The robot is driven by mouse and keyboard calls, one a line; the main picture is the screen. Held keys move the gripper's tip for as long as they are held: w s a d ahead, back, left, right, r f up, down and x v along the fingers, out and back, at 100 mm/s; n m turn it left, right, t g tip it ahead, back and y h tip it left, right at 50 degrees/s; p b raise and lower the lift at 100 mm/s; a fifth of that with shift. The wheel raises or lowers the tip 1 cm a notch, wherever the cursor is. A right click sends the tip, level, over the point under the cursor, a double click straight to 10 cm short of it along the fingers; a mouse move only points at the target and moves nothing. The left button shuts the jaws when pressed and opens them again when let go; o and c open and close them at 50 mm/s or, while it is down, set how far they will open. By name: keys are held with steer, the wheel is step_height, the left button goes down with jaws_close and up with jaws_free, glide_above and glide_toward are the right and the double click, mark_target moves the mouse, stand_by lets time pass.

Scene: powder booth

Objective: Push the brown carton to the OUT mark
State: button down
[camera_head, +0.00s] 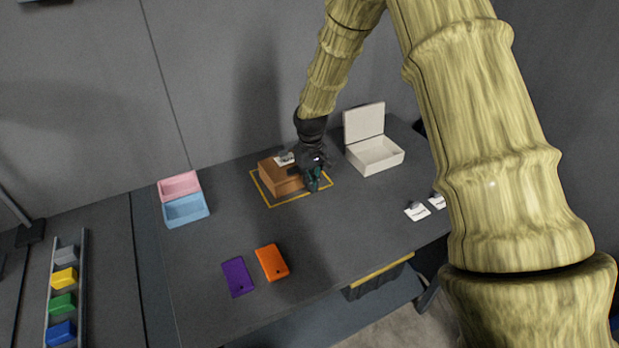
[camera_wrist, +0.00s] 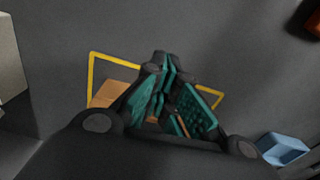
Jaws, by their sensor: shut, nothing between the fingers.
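The brown carton (camera_head: 280,180) stands on the table inside a yellow rectangular outline (camera_head: 289,202), towards its left and back part. The outline's left and front edges show; its back edge is mostly hidden. A small white card (camera_head: 285,158) shows at the carton's back edge, its lettering too small to read. My gripper (camera_head: 314,184) is shut and empty, low at the carton's right side; I cannot tell whether they touch. In the wrist view the shut fingers (camera_wrist: 167,75) cover much of the carton (camera_wrist: 108,94) and of the yellow outline (camera_wrist: 92,72).
An open white box (camera_head: 376,158) stands right of the outline. Pink (camera_head: 179,185) and blue (camera_head: 186,210) bins stand left. Purple (camera_head: 237,277) and orange (camera_head: 271,262) flat pieces lie in front. A rack (camera_head: 83,290) holds coloured blocks at far left. The table between is clear.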

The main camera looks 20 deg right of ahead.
steer(key=shift+s+r, duration=0.25)
steer(key=shift+s, duration=0.4)
step_height(320, 180, up, 10)
steer(key=b, duration=0.3)
steer(key=shift+f, duration=0.2)
